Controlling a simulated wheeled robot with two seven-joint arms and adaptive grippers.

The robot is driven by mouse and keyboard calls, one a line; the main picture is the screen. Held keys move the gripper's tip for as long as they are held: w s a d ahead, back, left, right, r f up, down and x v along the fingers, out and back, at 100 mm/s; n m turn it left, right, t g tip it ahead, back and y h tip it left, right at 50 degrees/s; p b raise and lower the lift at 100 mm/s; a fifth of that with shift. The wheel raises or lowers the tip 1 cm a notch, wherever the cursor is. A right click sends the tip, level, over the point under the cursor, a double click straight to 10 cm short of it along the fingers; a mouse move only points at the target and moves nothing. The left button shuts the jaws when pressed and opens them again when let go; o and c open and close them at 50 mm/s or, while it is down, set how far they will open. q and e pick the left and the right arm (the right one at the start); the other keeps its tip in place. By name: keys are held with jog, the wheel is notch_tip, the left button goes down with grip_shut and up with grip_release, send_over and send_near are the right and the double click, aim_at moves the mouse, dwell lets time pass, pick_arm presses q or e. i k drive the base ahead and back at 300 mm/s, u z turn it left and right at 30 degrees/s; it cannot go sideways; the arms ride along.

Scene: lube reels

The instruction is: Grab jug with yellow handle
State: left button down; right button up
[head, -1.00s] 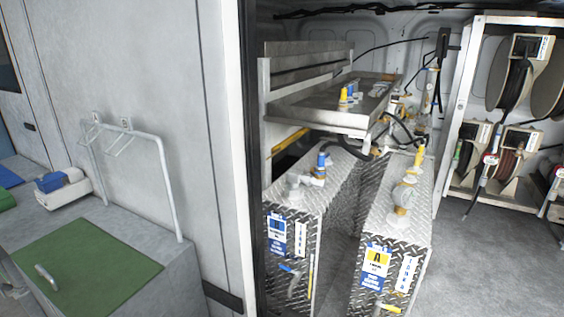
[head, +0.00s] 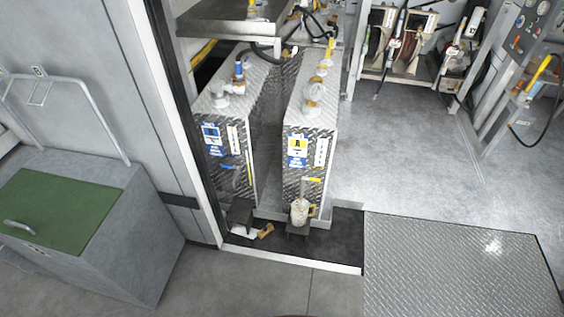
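A whitish jug (head: 299,212) stands upright at the foot of the right diamond-plate tank, on a small dark step. A small yellow part on its right side looks like its handle. A second pale item (head: 243,234) lies low in front of the left tank, with a yellow-tan piece (head: 265,231) beside it; it is too small to tell whether this is another jug. Neither of my grippers shows in the head view.
The left tank (head: 243,135) and right tank (head: 318,125) stand behind a dark recessed floor strip (head: 345,225) with a pale front edge. A grey cabinet with a green lid (head: 60,215) is at left. A metal ramp plate (head: 455,265) lies clear at right.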

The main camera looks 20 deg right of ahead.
aim_at(298, 214)
jog(key=z, duration=0.05)
jog(key=k, duration=0.55)
jog(key=z, duration=0.45)
jog(key=i, duration=1.15)
jog(key=u, duration=0.5)
